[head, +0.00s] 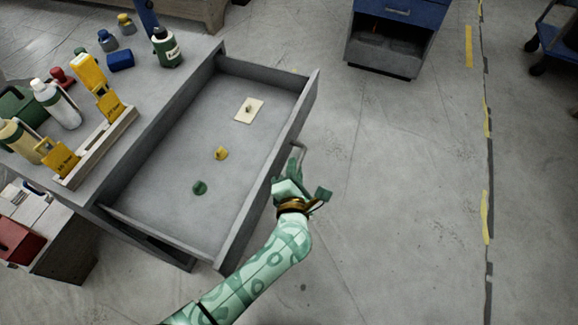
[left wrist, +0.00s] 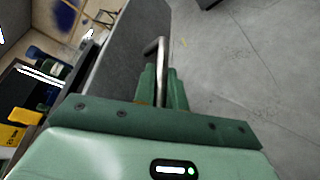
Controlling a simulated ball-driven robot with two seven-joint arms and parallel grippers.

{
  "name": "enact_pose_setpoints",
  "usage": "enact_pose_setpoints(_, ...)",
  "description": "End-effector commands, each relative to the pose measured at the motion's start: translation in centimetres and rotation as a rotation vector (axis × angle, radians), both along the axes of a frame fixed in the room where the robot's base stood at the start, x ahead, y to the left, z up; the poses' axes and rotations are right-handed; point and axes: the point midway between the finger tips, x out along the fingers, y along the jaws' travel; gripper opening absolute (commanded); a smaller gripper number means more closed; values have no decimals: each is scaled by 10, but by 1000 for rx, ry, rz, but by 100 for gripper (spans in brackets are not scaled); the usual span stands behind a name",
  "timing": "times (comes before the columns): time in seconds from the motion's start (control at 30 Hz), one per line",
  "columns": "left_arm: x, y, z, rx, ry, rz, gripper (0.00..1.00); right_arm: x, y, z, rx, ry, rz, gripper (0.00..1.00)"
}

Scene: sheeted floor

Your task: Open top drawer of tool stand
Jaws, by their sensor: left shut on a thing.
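The grey tool stand (head: 150,130) is at the left of the head view. Its top drawer (head: 150,217) is pulled well out, and the inside shows. My left gripper (head: 296,168) is at the outer side of the drawer front and shut on the metal bar handle (head: 299,150). In the left wrist view the fingers (left wrist: 161,85) close around the handle (left wrist: 163,55), beside the grey drawer front (left wrist: 130,50). My right gripper is not in view.
In the drawer lie a cream plate (head: 248,110), a yellow piece (head: 221,153) and a green piece (head: 200,187). Bottles and a rack (head: 100,150) stand on top. A blue cabinet (head: 395,35) stands at the back.

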Motion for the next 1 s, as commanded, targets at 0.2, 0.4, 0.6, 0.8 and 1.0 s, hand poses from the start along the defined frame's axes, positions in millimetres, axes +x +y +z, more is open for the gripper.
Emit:
enact_pose_setpoints(0.2, -1, 0, -2, 0, 4, 0, 0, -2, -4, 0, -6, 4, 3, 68)
enact_pose_setpoints(0.4, -1, 0, -2, 0, 4, 0, 29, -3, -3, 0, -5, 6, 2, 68)
enact_pose_setpoints(0.6, -1, 0, -1, 0, 1, 0, 34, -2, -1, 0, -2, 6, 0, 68)
enact_pose_setpoints(0.8, -7, 0, 2, 0, 1, 0, 34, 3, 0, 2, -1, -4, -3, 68)
enact_pose_setpoints(1.0, -46, 1, 14, 0, 0, 0, 34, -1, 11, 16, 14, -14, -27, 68)
